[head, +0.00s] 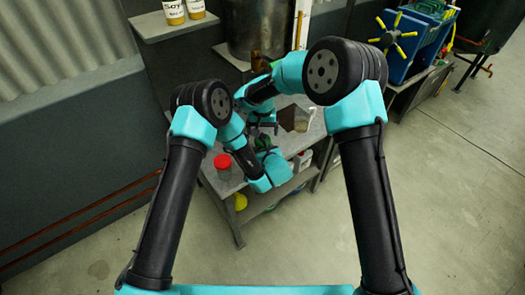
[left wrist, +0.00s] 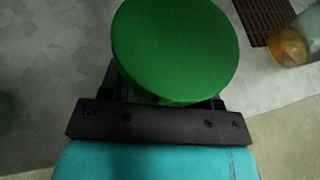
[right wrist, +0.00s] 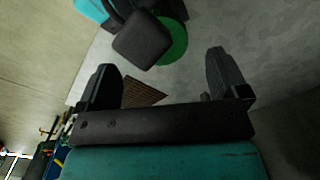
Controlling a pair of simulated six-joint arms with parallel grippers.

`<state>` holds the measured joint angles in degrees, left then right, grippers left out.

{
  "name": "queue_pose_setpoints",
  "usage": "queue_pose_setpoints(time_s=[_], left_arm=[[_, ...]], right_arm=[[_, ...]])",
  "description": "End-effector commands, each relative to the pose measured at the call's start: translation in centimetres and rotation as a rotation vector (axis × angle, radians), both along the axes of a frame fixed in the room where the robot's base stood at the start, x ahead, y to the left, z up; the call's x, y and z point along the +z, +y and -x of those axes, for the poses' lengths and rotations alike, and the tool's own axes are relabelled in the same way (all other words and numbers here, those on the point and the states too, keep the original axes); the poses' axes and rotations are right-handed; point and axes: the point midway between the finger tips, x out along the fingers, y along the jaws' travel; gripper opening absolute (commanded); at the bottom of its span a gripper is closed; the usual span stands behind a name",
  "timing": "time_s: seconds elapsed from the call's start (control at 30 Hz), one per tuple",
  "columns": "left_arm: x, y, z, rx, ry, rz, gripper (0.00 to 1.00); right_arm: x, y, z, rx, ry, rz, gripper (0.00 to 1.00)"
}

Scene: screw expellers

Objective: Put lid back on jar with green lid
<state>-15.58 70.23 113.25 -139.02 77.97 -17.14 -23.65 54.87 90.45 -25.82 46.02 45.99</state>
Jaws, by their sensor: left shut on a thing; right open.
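The green lid (left wrist: 175,50) fills the top middle of the left wrist view, seen from above. My left gripper (left wrist: 165,95) is shut just under it, around what looks like the jar's body; the lid hides most of it, and I cannot tell whether the lid sits on the jar. In the right wrist view the green lid (right wrist: 173,42) shows partly behind the dark left gripper. My right gripper (right wrist: 160,75) is open and empty, apart from the lid. In the head view my arms mostly hide the jar.
A red-lidded jar (head: 223,162) stands on the table's left part. A brown grate (right wrist: 142,92) lies in the tabletop. A jar with orange contents (left wrist: 291,47) stands beside it.

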Motion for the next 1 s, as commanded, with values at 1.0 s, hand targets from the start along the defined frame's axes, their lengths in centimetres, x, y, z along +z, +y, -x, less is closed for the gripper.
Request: queue_pose_setpoints(time_s=[1.0], left_arm=[[0.0, 0.0, 0.0, 0.000, 0.000, 0.000, 0.00]], right_arm=[[3.2, 0.0, 0.0, 0.283, 0.002, 0.001, 0.88]])
